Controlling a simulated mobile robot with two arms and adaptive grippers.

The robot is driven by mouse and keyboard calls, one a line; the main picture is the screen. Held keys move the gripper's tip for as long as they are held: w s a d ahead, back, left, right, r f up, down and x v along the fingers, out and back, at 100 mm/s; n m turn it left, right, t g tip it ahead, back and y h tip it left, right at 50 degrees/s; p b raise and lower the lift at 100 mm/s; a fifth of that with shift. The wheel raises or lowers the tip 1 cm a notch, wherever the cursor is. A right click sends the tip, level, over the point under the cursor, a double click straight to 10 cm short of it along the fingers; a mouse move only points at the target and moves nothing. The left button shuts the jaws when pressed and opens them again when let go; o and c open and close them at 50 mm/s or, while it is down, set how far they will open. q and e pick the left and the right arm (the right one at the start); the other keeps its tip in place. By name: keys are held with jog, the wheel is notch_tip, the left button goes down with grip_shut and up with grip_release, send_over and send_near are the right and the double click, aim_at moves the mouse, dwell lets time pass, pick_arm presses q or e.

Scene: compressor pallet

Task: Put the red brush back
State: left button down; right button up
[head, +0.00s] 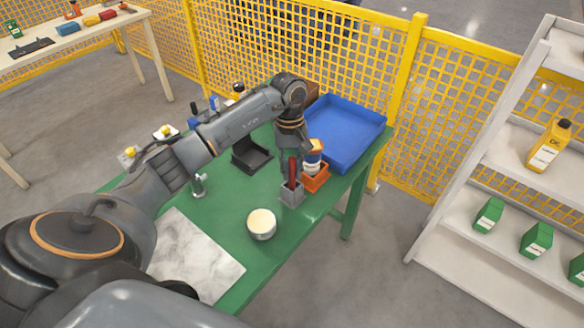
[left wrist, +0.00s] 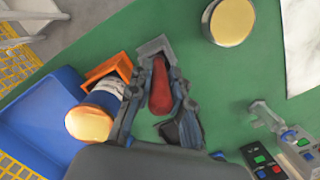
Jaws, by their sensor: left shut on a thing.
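The red brush (head: 292,172) is upright in my left gripper (head: 290,158), directly over the small grey holder (head: 292,195) on the green table. The brush's lower end is at the holder's mouth; I cannot tell how far inside it is. In the left wrist view, the fingers of my left gripper (left wrist: 163,95) close on both sides of the red brush (left wrist: 160,90), and the rim of the grey holder (left wrist: 155,46) shows just beyond. My right gripper is not in view.
An orange holder (head: 317,183) with a blue and white, orange-topped container (head: 314,152) stands close beside the grey holder. A blue tray (head: 350,125), a black bin (head: 252,157), a round tin (head: 261,224) and a marbled sheet (head: 195,262) are on the green table (head: 235,196).

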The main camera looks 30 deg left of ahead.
pick_arm(q)
jog(key=c, duration=1.2)
grip_release()
jog(key=shift+r, duration=0.15)
jog(key=shift+w+r, duration=0.1)
jog(key=shift+r, duration=0.1)
jog(key=shift+w+a+r+b, duration=0.25)
jog(key=shift+r+b, duration=0.15)
jog(key=shift+r, duration=1.5)
jog(key=shift+w+a+r+b, duration=0.1)
jog(key=shift+a+r+b, duration=0.2)
jog(key=shift+r, duration=1.6)
jog(key=shift+w+a+r+b, duration=0.2)
jog(key=shift+r+b, duration=0.25)
jog(key=shift+r, duration=1.45)
jog(key=shift+d, duration=0.1)
